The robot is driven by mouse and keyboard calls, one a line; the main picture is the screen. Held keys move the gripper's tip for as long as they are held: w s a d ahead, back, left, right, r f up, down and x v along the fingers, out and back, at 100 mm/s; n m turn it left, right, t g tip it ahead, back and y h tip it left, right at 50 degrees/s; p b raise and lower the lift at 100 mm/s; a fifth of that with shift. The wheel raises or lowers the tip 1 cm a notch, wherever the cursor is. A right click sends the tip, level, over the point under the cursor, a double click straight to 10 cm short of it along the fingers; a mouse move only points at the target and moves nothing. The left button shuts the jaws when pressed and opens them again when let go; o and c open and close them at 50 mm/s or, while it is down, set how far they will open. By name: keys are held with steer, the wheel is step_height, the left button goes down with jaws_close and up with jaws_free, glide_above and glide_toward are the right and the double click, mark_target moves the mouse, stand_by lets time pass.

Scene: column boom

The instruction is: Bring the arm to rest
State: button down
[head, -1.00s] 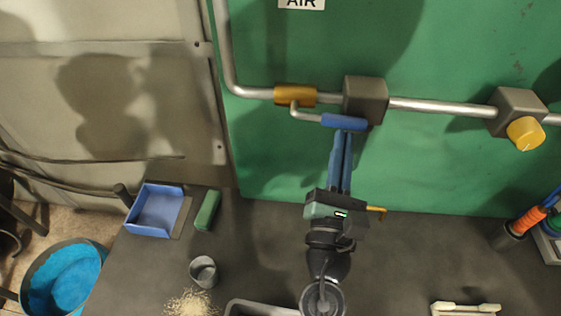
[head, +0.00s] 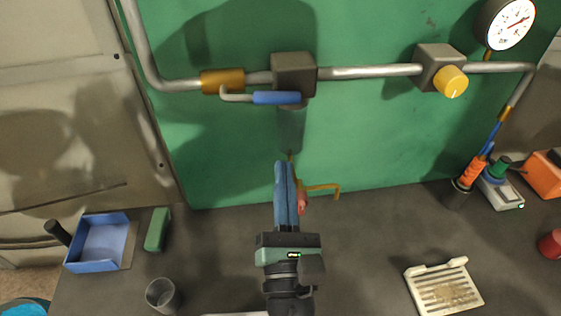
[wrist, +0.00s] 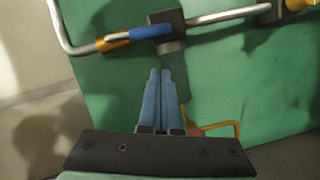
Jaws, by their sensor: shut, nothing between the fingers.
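My gripper (head: 285,166) is in the middle of the head view, above the dark bench and in front of the green wall. Its two long blue fingers lie together with nothing between them. They also show shut in the wrist view (wrist: 160,74). The blue valve handle (head: 277,97) lies level along the pipe, above and apart from my fingertips. The handle shows in the wrist view too (wrist: 151,33).
A yellow knob (head: 450,82) and a gauge (head: 507,22) sit on the pipe at right. An orange bent rod (head: 322,187) shows close to the right of my fingers. A blue dustpan (head: 92,264), a green block (head: 157,230), a grey cup (head: 162,295) and a white slotted tray (head: 418,288) stand on the bench.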

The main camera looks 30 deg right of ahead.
steer(key=b+v, duration=0.2)
steer(key=v, duration=0.2)
steer(key=shift+s+f, duration=0.15)
steer(key=shift+s, duration=0.3)
steer(key=w+a+r+m+t+h, duration=0.1)
steer(key=w+a+r+m, duration=0.15)
steer(key=r+m, duration=0.7)
steer(key=w+a+r+m+t, duration=0.1)
steer(key=w+r+m, duration=0.2)
steer(key=r+m, duration=0.6)
steer(key=s+a+r+m+t+y, duration=0.1)
steer(key=a+r+m+t+y, duration=0.2)
steer(key=r, duration=0.6)
steer(key=s+a+r+m+t+y, duration=0.2)
steer(key=a+r+m+y, duration=0.3)
steer(key=a+r+y, duration=0.3)
steer(key=shift+s+a+r+t, duration=0.25)
steer(key=shift+a+r+t, duration=0.5)
steer(key=shift+a, duration=0.25)
steer(key=shift+f, duration=0.1)
